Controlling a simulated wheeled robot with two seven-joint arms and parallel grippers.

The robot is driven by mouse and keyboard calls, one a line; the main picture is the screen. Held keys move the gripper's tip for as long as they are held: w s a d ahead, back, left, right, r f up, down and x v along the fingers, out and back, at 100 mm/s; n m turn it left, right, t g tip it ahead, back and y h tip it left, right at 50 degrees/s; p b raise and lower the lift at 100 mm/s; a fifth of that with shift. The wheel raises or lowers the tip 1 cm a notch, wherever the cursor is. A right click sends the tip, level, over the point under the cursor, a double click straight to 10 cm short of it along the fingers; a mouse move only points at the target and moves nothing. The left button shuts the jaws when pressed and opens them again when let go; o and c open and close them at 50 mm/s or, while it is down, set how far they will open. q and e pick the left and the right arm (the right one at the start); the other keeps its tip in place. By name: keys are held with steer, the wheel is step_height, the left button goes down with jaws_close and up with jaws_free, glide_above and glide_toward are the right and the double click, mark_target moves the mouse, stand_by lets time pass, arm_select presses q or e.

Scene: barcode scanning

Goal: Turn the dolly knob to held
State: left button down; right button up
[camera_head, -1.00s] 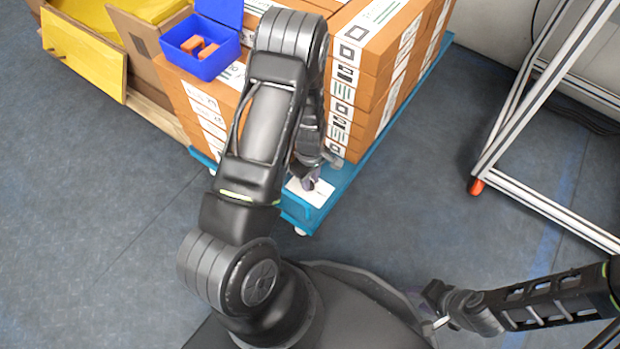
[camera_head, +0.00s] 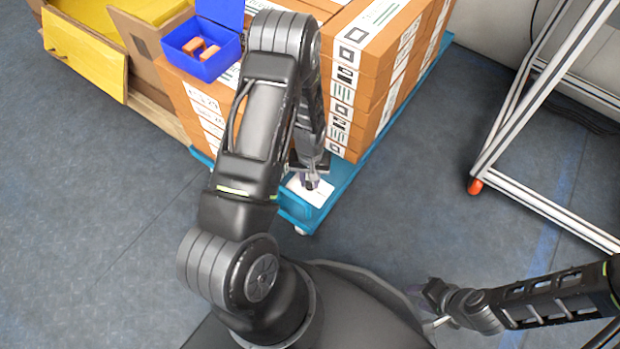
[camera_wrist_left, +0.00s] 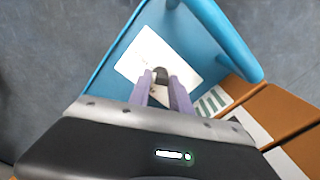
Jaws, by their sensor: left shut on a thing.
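The blue dolly (camera_head: 351,180) carries stacked boxes, and a white plate (camera_head: 297,186) lies on its near corner. In the left wrist view the white plate (camera_wrist_left: 185,66) lies on the blue dolly deck (camera_wrist_left: 177,22), with the small dark knob (camera_wrist_left: 161,75) on it. My left gripper (camera_head: 311,184) is over the plate at that corner. In the left wrist view its two purple-grey fingers (camera_wrist_left: 161,90) are shut on the knob, which they partly hide. The knob's marked setting cannot be read. My right gripper (camera_head: 428,303) is low at the right, away from the dolly; its finger opening is too small to tell.
Orange-brown boxes (camera_head: 385,62) are stacked on the dolly close behind my left gripper. A blue bin (camera_head: 204,47) with orange pieces sits on the boxes at the left. A metal frame (camera_head: 520,125) stands at the right. The floor in front of the dolly is clear.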

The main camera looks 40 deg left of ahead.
arm_select(q)
steer(key=m, duration=0.5)
steer(key=shift+m, duration=0.4)
steer(key=c, duration=1.2)
jaws_free()
steer(key=shift+r, duration=0.1)
step_height(320, 180, up, 7)
steer(key=p, duration=0.3)
steer(key=shift+r, duration=0.35)
